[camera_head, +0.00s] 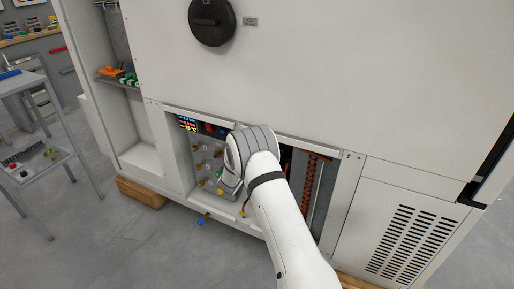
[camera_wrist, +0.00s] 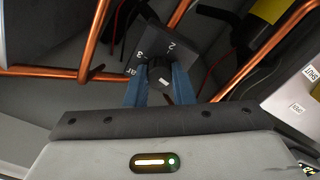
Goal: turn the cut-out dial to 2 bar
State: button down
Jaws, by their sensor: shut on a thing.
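The cut-out dial (camera_wrist: 158,66) is a small black knob on a dark square plate (camera_wrist: 150,38), seen in the upper middle of the wrist view. In the head view my arm's wrist reaches into the cabinet's open bay and hides the dial.
Copper pipes (camera_wrist: 92,42) run close around the plate in the wrist view. A yellow and black part (camera_wrist: 262,22) and a white labelled box (camera_wrist: 295,100) stand to the right.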

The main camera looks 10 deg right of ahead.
jog(key=n+p, duration=0.2)
jog(key=n, duration=0.4)
jog(key=n+p, duration=0.2)
jog(key=n, duration=0.5)
jog(key=f+n+p, duration=0.1)
jog(key=n+p, duration=0.1)
jog(key=n, duration=0.4)
jog(key=shift+s+n, duration=0.1)
jog(key=shift+n, duration=0.2)
dwell(0.4)
jog(key=c, duration=1.6)
grip_release()
jog(key=o, duration=0.4)
jog(key=shift+r, duration=0.2)
jog(key=shift+c, duration=0.2)
